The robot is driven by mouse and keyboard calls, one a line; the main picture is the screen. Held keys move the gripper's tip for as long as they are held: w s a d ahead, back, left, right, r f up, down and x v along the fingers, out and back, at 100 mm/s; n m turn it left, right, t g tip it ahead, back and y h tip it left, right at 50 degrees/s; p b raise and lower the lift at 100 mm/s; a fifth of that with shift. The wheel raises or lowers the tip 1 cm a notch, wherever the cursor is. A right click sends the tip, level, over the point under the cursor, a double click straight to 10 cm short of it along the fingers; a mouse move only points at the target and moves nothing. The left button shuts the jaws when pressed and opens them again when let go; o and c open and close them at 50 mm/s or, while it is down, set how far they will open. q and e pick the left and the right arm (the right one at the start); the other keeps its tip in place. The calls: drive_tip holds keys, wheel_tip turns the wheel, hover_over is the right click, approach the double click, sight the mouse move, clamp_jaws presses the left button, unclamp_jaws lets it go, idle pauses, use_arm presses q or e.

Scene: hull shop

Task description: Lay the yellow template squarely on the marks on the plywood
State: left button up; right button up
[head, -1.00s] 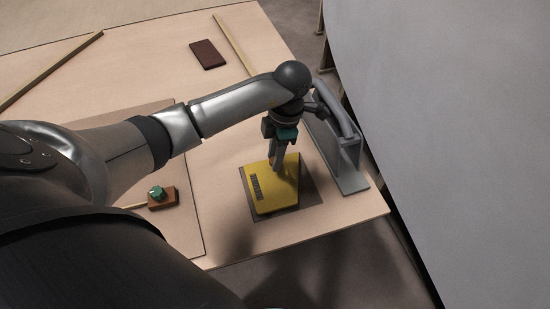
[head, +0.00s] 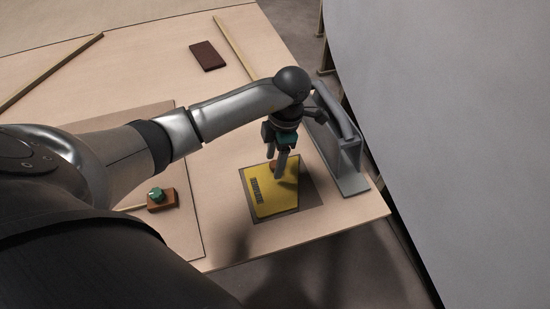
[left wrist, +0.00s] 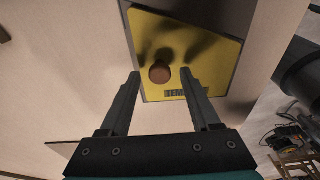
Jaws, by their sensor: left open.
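The yellow template (head: 268,205), with dark lettering and a round brown knob (left wrist: 160,72), lies flat on a darker square patch (head: 309,194) on the plywood. In the head view its left edge is near the patch's left side, and more of the patch shows at the right. My left gripper (head: 280,178) is just above the template. Its fingers are open, one on each side of the knob in the left wrist view (left wrist: 160,75), with gaps between. I cannot make out fine marks under the template. My right gripper is not in view.
A grey metal tool with a handle (head: 345,150) stands close to the right of the patch. A brown block with a green knob (head: 161,199) lies to the left. A dark red block (head: 207,55) and wooden strips (head: 55,70) lie farther back. The plywood's front edge is near.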

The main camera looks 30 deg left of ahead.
use_arm(q)
wheel_tip(320, 180, up, 12)
drive_tip(key=w+d+p, duration=0.1)
drive_tip(key=p, duration=0.1)
drive_tip(key=shift+w, duration=0.2)
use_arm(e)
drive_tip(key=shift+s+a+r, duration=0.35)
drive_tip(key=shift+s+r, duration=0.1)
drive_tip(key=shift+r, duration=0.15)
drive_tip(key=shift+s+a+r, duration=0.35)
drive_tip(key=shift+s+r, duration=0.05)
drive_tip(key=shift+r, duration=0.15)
use_arm(q)
drive_tip(key=shift+d, duration=0.1)
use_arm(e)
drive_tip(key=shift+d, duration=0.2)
